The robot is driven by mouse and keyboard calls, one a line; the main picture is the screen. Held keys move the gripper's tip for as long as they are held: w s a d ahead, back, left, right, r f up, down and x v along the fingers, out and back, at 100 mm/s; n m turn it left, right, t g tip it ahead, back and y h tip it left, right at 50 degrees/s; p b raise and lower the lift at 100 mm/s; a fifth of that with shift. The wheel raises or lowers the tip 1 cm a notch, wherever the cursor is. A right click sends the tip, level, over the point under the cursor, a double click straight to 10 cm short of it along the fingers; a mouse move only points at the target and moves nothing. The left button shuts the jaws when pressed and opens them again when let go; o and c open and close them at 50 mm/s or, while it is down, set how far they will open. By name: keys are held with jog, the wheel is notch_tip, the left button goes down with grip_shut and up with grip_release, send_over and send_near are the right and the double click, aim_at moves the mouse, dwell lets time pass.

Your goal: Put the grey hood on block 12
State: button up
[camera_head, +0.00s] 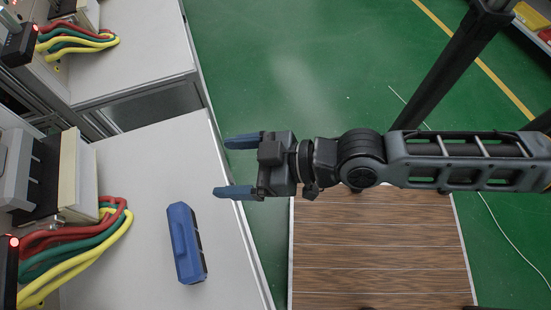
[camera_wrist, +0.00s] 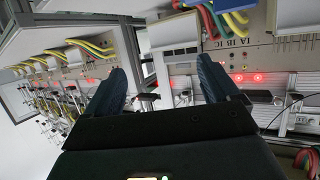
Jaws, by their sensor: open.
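My gripper (camera_head: 237,167) is open and empty, with its two blue fingers pointing left above the table's right edge. It also shows in the wrist view (camera_wrist: 162,78), its fingers apart in front of the benches. I cannot pick out the grey hood for certain. A light grey housing (camera_head: 14,170) stands at the left edge of the head view. In the wrist view a pale boxy housing (camera_wrist: 180,45) shows between and beyond the fingers. No number 12 is readable on any block.
A blue block with a dark side (camera_head: 184,240) lies on the near table (camera_head: 150,160), below and left of my gripper. Red, green and yellow cables (camera_head: 75,250) arch over the table's left side. A second bench (camera_head: 140,50) stands beyond a gap. The table's middle is clear.

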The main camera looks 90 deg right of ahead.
jog(key=s+a+r, duration=0.2)
jog(key=s+r, duration=0.4)
jog(key=s, duration=0.2)
jog(key=shift+a+r+n+t+y, duration=0.3)
jog(key=shift+a+y, duration=0.05)
jog(key=shift+y, duration=0.05)
jog(key=shift+r, duration=0.1)
jog(key=shift+r+p, duration=0.65)
jog(key=shift+p, duration=0.15)
